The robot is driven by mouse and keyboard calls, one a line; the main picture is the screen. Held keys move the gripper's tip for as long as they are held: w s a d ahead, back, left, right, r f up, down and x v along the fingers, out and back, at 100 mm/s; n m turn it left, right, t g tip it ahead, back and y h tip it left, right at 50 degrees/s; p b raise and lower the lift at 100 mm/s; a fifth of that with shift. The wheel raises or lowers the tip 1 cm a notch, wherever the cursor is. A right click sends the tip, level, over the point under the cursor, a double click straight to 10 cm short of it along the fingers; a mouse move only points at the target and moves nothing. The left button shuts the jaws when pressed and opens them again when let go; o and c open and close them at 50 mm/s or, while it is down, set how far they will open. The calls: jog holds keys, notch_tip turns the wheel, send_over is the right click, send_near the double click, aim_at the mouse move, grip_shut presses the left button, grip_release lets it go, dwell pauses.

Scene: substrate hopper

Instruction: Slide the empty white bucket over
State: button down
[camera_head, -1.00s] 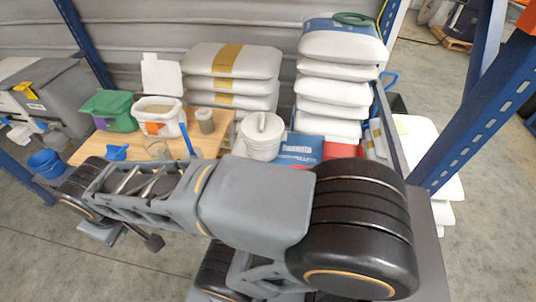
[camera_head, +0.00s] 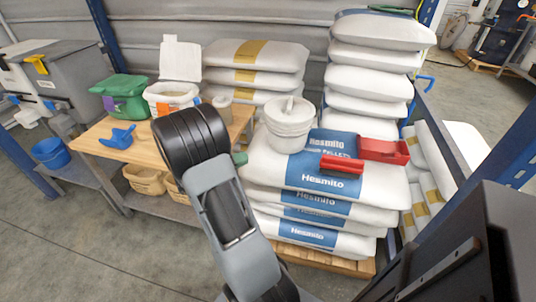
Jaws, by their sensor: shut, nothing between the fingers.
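A round white bucket (camera_head: 290,128) stands upright on top of a stack of Hesmito pellet bags (camera_head: 318,180), right of the picture's middle. A pale piece stands up at its top, and I cannot see whether it is empty. A second white tub (camera_head: 172,90) with an orange label and a raised white lid (camera_head: 180,58) stands on the wooden table, partly behind my arm. My arm's links cross the middle foreground, left of the bag stack. My gripper does not show in this view, and nothing of mine visibly touches the white bucket.
A red scoop or tray (camera_head: 385,150) lies right of the bucket on the bags. A green tub (camera_head: 122,100), a blue scoop (camera_head: 118,137) and a grey cup (camera_head: 222,103) are on the table (camera_head: 98,140). Tall white sacks (camera_head: 372,65) rise behind. A blue post stands at right.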

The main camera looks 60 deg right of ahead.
jog(key=n+b, duration=0.2)
send_near(276, 138)
jog(key=shift+h, duration=0.3)
jog(key=s, duration=0.1)
jog(key=s+d, duration=0.1)
jog(key=s, duration=0.1)
jog(key=s+d, duration=0.1)
jog(key=shift+s+d+f, duration=0.1)
jog(key=shift+s+f, duration=0.2)
jog(key=shift+s, duration=0.05)
jog(key=shift+w+d+b, duration=0.2)
jog(key=shift+d+b, duration=0.1)
jog(key=shift+d, duration=0.25)
jog(key=shift+w+d+b, duration=0.2)
jog(key=shift+d+b, duration=0.05)
jog(key=shift+d, duration=0.25)
jog(key=shift+w+d+r, duration=0.1)
jog(key=shift+w+d, duration=0.05)
jog(key=shift+d, duration=0.3)
jog(key=shift+w+d, duration=0.2)
jog(key=shift+d, duration=0.25)
